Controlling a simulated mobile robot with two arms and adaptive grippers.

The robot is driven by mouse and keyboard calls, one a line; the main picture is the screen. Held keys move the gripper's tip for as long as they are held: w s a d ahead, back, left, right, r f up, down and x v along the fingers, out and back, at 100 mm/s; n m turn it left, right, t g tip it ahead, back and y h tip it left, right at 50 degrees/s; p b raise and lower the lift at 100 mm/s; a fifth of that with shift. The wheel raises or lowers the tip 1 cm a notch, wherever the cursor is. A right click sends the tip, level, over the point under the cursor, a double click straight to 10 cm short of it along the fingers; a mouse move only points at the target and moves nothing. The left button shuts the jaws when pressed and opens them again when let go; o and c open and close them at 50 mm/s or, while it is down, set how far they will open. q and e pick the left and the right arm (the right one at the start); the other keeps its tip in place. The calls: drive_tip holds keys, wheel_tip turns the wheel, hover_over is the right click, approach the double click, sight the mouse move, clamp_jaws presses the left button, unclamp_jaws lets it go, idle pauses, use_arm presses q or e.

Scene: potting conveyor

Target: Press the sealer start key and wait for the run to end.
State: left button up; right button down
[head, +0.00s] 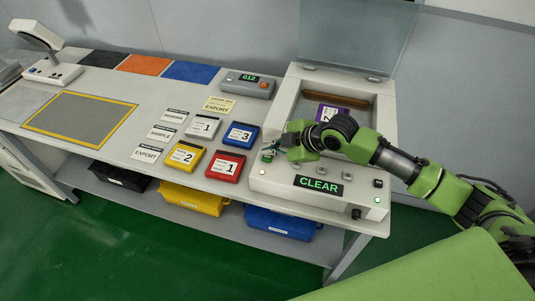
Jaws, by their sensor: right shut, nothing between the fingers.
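The sealer (290,179) is the white machine at the right end of the bench. Its clear lid (358,35) stands open. A purple labelled item (328,112) lies in its chamber, partly hidden by my arm. The sealer's display (319,186) reads CLEAR in green. My right gripper (270,149) is shut and empty over the left part of the control panel, close to a small greenish key (267,158). I cannot tell whether the fingertips touch it. Other small keys sit to the right on the panel. My left gripper is out of view.
Yellow (185,156), red (225,165), blue (240,135) and grey (202,126) labelled pieces lie left of the sealer, near printed cards. A grey device (248,84) reading 012 stands behind them. A yellow-bordered mat (80,118) lies farther left.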

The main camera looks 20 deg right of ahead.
sight(269, 158)
drive_tip(key=shift+r, duration=0.1)
wheel_tip(269, 158, up, 5)
drive_tip(key=p, duration=0.5)
idle(0.4)
idle(0.4)
